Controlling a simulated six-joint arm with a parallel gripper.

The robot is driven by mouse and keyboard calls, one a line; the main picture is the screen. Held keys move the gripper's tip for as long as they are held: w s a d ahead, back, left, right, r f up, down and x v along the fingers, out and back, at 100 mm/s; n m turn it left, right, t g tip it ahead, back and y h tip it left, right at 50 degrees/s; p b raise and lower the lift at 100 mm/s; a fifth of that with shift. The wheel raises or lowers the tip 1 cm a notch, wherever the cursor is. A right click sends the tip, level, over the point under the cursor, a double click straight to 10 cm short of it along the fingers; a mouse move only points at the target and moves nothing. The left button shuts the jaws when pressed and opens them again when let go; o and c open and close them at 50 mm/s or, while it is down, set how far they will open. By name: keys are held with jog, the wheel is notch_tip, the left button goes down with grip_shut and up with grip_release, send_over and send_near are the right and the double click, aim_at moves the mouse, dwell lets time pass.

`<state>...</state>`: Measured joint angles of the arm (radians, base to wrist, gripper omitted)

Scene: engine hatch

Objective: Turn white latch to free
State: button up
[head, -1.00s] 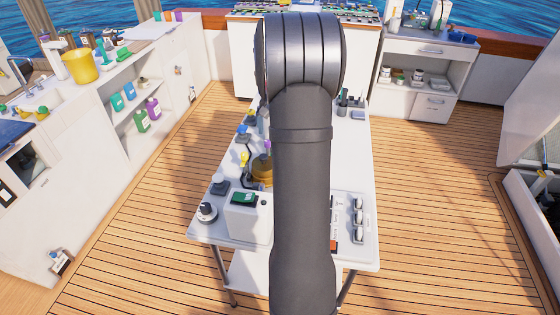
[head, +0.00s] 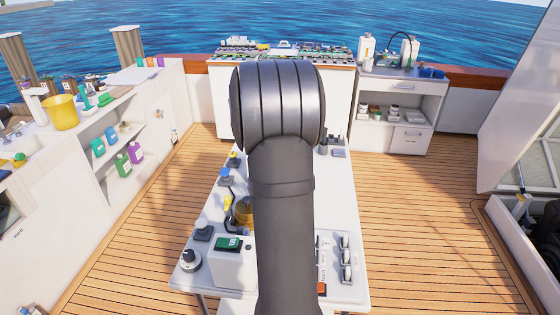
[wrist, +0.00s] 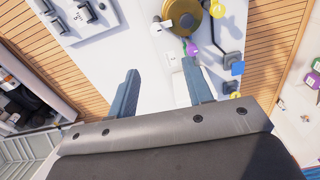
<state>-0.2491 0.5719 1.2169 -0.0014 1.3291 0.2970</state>
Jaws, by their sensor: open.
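I cannot pick out the white latch with certainty. In the head view my arm hides the gripper and the middle of the table.
A switch panel (head: 333,262) and a green-topped box (head: 233,265) are at the near edge.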

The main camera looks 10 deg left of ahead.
jog(key=f+m, duration=0.2)
jog(key=f, duration=0.4)
jog(key=f+m, duration=0.3)
jog(key=f, duration=0.3)
jog(key=f+m, duration=0.3)
jog(key=f, duration=0.3)
jog(key=shift+w+d+f, duration=0.1)
jog(key=shift+w+d, duration=0.25)
jog(key=shift+d, duration=0.05)
jog(key=c, duration=1)
